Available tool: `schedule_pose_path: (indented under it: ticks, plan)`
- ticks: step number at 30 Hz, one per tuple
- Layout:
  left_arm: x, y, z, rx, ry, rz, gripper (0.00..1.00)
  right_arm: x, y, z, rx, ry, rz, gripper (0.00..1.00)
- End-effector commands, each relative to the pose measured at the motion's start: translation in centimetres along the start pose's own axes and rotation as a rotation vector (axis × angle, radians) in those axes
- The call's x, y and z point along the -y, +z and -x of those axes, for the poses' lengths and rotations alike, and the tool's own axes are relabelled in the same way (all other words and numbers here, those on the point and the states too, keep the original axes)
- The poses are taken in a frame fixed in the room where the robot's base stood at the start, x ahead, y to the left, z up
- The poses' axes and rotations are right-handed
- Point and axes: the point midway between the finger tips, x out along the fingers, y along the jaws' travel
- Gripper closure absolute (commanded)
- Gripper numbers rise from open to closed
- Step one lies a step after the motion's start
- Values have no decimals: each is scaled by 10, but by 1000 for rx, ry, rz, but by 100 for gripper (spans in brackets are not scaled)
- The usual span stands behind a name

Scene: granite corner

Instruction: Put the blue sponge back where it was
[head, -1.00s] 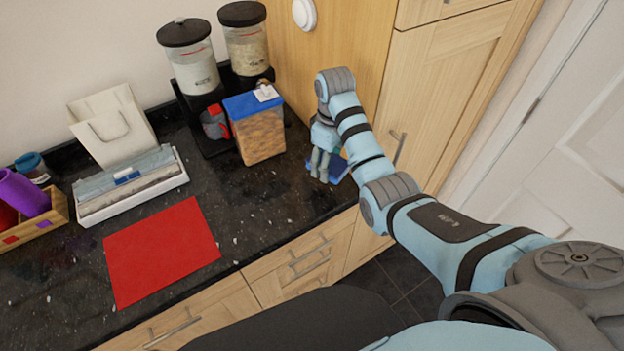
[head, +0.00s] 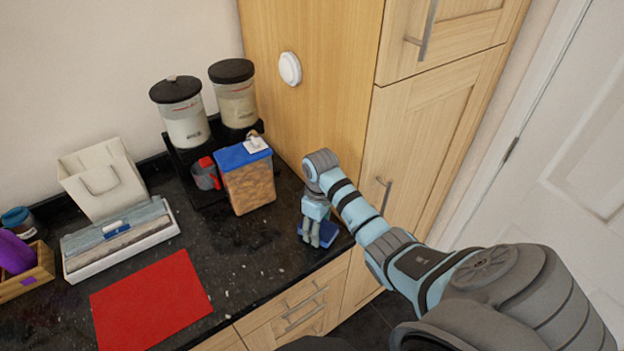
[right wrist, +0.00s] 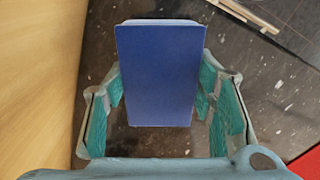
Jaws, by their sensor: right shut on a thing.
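The blue sponge (head: 328,234) is at the right end of the dark counter, beside the wooden cabinet side. My right gripper (head: 314,240) reaches down onto it from above and hides part of it. In the right wrist view the sponge (right wrist: 160,72) shows as a blue block with a pale far edge, between the two teal-padded fingers (right wrist: 162,92). The gripper is shut on it. The sponge is at or just above the counter; I cannot tell whether it touches. My left gripper is not in view.
A blue-lidded food container (head: 247,187) stands left of my right gripper.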

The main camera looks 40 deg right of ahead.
Motion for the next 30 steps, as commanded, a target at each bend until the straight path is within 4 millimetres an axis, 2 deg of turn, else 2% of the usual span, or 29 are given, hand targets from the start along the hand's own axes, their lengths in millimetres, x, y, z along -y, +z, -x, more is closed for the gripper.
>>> schedule_pose_path:
  ticks: [9,10,13,14,23,26,30]
  plan:
    - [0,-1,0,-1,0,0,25,-1,1,-4,0,0,-1,75]
    - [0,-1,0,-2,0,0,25,-1,0,-4,0,0,-1,48]
    - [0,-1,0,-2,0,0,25,-1,0,-4,-1,1,-1,32]
    - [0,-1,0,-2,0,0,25,-1,0,-4,-1,1,-1,29]
    - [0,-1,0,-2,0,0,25,0,0,-2,-1,1,0,29]
    - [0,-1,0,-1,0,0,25,0,-3,7,-4,2,4,29]
    - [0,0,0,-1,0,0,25,4,-10,34,-5,2,18,29]
